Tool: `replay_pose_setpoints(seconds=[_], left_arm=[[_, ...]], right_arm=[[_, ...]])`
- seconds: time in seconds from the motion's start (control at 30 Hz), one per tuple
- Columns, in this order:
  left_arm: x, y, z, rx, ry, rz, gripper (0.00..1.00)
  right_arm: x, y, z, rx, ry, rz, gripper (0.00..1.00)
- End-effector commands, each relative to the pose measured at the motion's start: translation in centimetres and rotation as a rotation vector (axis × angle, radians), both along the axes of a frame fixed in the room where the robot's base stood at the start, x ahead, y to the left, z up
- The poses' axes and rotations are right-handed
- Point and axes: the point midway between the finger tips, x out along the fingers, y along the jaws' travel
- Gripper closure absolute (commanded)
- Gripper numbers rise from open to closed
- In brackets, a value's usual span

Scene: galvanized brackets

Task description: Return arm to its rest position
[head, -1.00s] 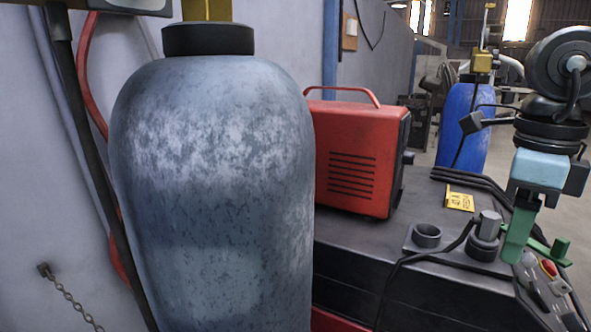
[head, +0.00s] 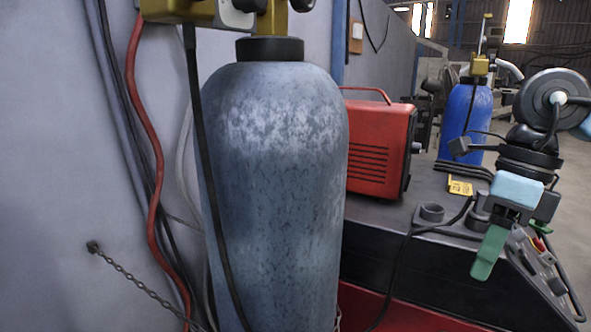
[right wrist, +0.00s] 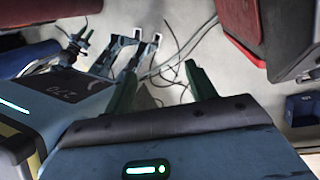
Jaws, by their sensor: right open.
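My right gripper (head: 510,252) hangs at the right of the head view, below its pale blue wrist part, with green fingers pointing down. It is in front of the dark cart top. In the right wrist view its two green fingers (right wrist: 161,82) stand apart with nothing between them. My left gripper is in neither view now.
A large grey gas cylinder (head: 275,190) stands in the middle, near the left wall. A red machine (head: 380,150) sits on the dark cart (head: 400,262). A chain (head: 145,287) and a red hose (head: 150,160) hang at the left. A blue cylinder (head: 465,115) stands behind.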

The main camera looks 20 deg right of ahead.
Motion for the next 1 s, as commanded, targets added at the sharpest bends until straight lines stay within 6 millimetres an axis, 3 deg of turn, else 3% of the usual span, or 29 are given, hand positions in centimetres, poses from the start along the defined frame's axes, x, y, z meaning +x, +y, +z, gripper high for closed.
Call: replay_pose_setpoints(seconds=[0.27,0.47,0.77,1.0], left_arm=[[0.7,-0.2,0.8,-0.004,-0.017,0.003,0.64],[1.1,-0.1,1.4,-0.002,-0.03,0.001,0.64],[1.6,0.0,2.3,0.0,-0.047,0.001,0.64],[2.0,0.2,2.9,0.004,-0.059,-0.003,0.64]], right_arm=[[2.6,4.0,-5.5,0.476,0.029,-0.086,0.44],[5.0,6.9,-9.6,0.919,0.067,-0.3,0.44],[7.6,7.5,-17.4,1.442,0.155,-0.86,0.44],[6.5,6.7,-27.4,1.66,0.263,-1.468,0.44]])
